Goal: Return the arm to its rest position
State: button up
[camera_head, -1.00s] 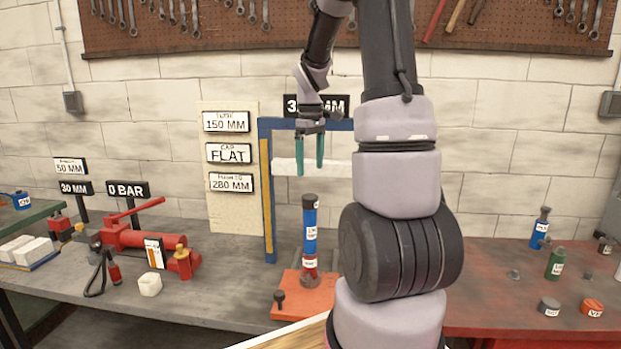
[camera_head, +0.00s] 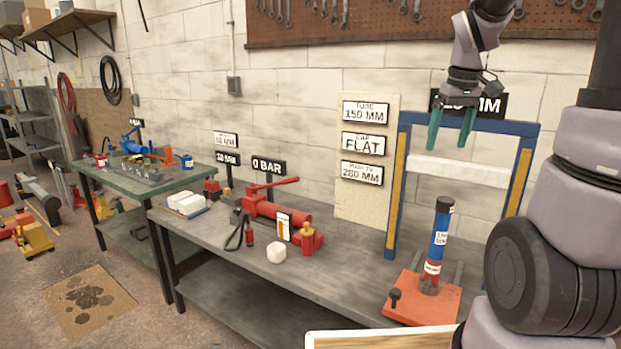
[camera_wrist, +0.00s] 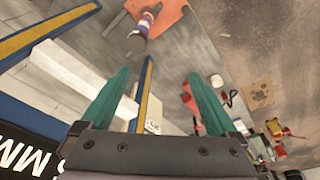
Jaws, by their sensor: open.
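My gripper (camera_head: 452,132) is open and empty, with its two green fingers pointing down. In the head view it hangs in front of the top of the blue press frame (camera_head: 403,165), above the white crossbar (camera_head: 455,170). In the wrist view the fingers (camera_wrist: 160,100) are spread apart with nothing between them. The blue and red cylinder (camera_head: 438,240) stands upright on the orange base plate (camera_head: 412,295), below and clear of the gripper. My arm fills the right side of the head view and hides the right part of the bench.
The grey bench (camera_head: 225,232) carries a red hand pump (camera_head: 275,208), a white cup (camera_head: 277,252) and white blocks (camera_head: 187,203). A sign board (camera_head: 368,195) stands left of the frame. A green table (camera_head: 150,182) is further left. The floor in front is open.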

jog(key=s+a+r+m+t+y, duration=0.1)
jog(key=s+a+r+m+t, duration=0.1)
jog(key=s, duration=0.5)
jog(key=s+a+r+m+t, duration=0.3)
jog(key=s+a+r+m, duration=0.1)
jog(key=s+a+r, duration=0.1)
jog(key=shift+s+a+y, duration=0.4)
jog(key=shift+s+a, duration=0.25)
jog(key=shift+s, duration=0.55)
jog(key=shift+c, duration=0.3)
